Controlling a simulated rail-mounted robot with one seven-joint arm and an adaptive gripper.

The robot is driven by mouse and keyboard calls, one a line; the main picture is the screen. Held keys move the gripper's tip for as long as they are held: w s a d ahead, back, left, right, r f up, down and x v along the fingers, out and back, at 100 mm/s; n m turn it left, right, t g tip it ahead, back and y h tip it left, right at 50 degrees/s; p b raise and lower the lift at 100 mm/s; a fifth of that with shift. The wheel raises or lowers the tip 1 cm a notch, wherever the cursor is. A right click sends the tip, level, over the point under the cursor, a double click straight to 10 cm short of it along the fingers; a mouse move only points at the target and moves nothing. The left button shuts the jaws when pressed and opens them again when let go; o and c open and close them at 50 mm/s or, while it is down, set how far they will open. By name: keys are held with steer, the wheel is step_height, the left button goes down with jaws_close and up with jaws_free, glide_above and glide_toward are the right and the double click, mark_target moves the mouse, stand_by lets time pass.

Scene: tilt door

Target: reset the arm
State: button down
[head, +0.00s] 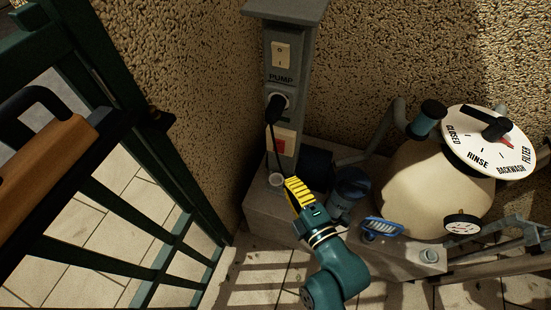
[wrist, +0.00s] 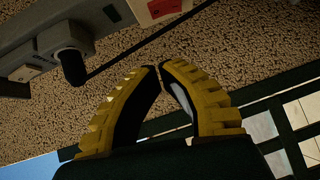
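My gripper (head: 290,183), with yellow ribbed fingers, is in the middle of the head view, in front of the grey pump post (head: 305,60). My arm reaches up to it from the bottom of the picture. In the wrist view the two fingertips of my gripper (wrist: 159,68) come together, with no object seen held between them. The black plug (head: 276,106) is on the post's socket, and its dark cable hangs down toward my gripper. The plug also shows in the wrist view (wrist: 72,66), apart from the fingers.
A red switch (head: 281,144) is low on the post. A blue brush (head: 383,227) lies on the ledge, right of my arm. A beige tank (head: 415,190) with a dial (head: 489,142) stands right; a green gate (head: 120,205) stands left.

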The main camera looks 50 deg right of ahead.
steer(key=w+a+r+n+t+y+p, duration=0.1)
steer(key=w+a+r+t, duration=0.2)
steer(key=r, duration=0.4)
steer(key=w+a+r+n+t+y+p, duration=0.1)
steer(key=w+a+r+y+p, duration=0.1)
steer(key=w+a+r, duration=0.35)
steer(key=w+a+r+n+t+y+p, duration=0.1)
steer(key=w+a+r+n, duration=0.15)
steer(key=r, duration=0.65)
steer(key=a+r+m+t+y+p, duration=0.1)
steer(key=a+r+m+t+y, duration=0.1)
steer(key=a+r, duration=0.5)
steer(key=a+r+m+t+y+p, duration=0.1)
steer(key=a+r+m+y, duration=0.1)
steer(key=r, duration=0.9)
steer(key=s+r+m+p, duration=0.2)
steer(key=r+m+p, duration=0.4)
steer(key=r+p, duration=1.3)
steer(key=s+r+m+g+h+p, duration=0.1)
steer(key=r+m+p, duration=0.5)
steer(key=r+p, duration=1.3)
steer(key=shift+s+a+r+p, duration=0.2)
steer(key=shift+s+r+p, duration=0.15)
steer(key=shift+r, duration=0.55)
steer(key=shift+f+m, duration=0.1)
steer(key=shift+m, duration=0.15)
